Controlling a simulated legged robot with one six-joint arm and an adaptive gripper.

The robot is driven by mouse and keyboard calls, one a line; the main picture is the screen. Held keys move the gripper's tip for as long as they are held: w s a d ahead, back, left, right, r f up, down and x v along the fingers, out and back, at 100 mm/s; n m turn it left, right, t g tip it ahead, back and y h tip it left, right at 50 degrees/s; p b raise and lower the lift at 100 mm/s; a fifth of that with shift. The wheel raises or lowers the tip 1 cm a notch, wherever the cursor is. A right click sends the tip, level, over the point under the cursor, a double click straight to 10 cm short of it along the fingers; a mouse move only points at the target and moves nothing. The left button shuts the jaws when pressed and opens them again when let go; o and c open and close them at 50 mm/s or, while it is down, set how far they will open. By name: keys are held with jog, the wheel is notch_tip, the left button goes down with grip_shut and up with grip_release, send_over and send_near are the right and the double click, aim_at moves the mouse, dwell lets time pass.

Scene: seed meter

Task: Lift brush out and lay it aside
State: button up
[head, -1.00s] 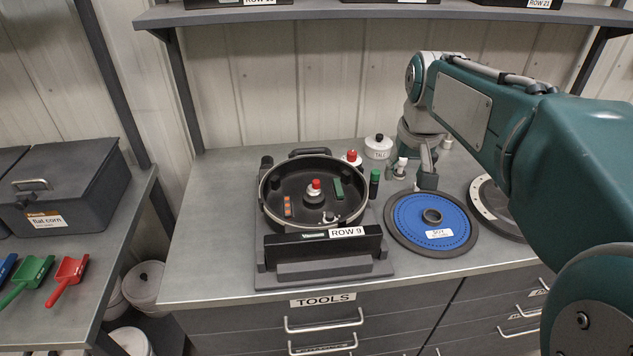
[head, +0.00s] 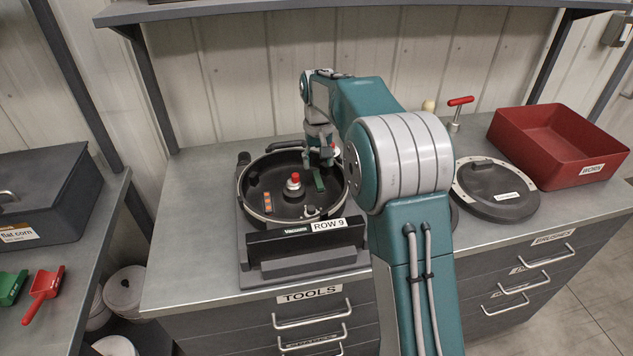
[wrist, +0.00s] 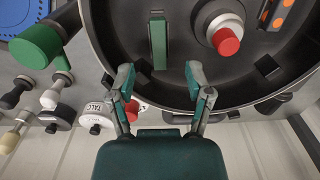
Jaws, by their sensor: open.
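The round black meter housing (head: 268,213) lies open on the bench in its ROW 9 stand. Inside it, right of the red-topped hub (head: 295,183), stands a narrow green piece (head: 319,181), which looks like the brush. In the wrist view the green piece (wrist: 158,44) lies just beyond my fingertips, in line with the gap between them. My gripper (wrist: 161,78) is open and empty over the housing's rim, fingers apart. In the head view my gripper (head: 319,160) is at the housing's back right, partly hidden by my arm. I cannot tell its height above the green piece.
An orange-dotted piece (head: 267,202) sits left of the hub. A green-capped bottle (wrist: 37,46), a TALC pot (wrist: 94,115) and the blue disc (wrist: 22,16) stand outside the housing. A black lid (head: 495,188) and red WORN bin (head: 560,150) are at right. The bench left of the stand is clear.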

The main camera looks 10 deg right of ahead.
aim_at(319, 181)
notch_tip(319, 181, down, 7)
jog(key=shift+w+r, duration=0.1)
jog(key=shift+r, duration=0.1)
grip_shut()
